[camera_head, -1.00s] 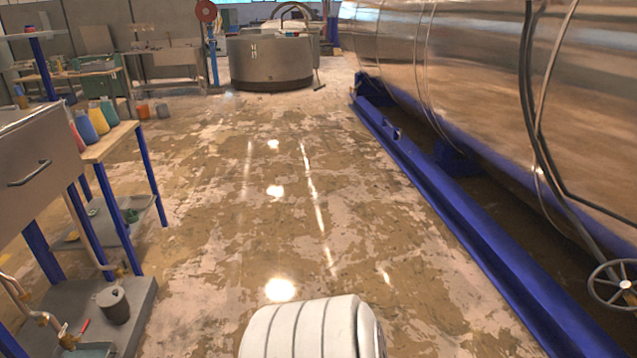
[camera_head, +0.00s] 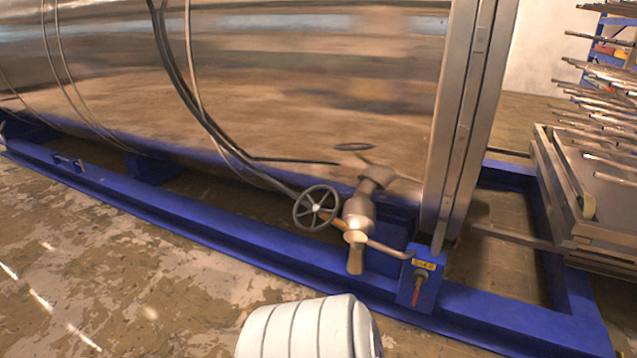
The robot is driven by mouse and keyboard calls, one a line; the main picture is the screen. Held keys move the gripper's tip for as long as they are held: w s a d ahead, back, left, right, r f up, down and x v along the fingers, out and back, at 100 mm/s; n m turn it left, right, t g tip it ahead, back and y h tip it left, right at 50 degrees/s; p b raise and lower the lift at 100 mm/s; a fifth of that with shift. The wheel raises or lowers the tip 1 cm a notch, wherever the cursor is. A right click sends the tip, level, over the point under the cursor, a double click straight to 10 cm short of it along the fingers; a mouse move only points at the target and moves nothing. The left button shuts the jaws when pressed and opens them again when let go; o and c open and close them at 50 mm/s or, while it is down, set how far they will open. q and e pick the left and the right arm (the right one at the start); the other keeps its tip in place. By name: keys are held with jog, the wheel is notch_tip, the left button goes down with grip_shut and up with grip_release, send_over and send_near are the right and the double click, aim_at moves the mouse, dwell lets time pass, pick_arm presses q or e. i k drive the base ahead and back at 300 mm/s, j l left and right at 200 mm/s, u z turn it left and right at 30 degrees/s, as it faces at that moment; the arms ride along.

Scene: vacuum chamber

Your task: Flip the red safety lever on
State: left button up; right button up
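A small blue box (camera_head: 408,289) with a yellow label is fixed to the blue frame below the right end of the big metal tank. A short red piece (camera_head: 417,288) sticks out on its front below the label and points downward. It looks like the red lever, but it is too small to tell its exact setting. A grey pipe runs from the box to a valve (camera_head: 358,215) on its left. Neither of my grippers is in view. Only a white ribbed part of mine shows at the bottom middle.
The large shiny tank (camera_head: 310,90) lies along the back on a blue frame (camera_head: 170,205). A handwheel (camera_head: 316,208) sits left of the valve. A rack with several metal rods (camera_head: 605,105) stands at the right. The floor at the front left is clear.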

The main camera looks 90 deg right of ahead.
aim_at(415, 297)
jog(key=z, duration=1.85)
jog(key=l+z, duration=0.3)
jog(key=z, duration=0.15)
jog(key=i+l+z, duration=0.15)
jog(key=z, duration=0.35)
jog(key=i+l+z, duration=0.2)
jog(key=z, duration=0.25)
jog(key=i+l, duration=0.3)
jog(key=l, duration=0.1)
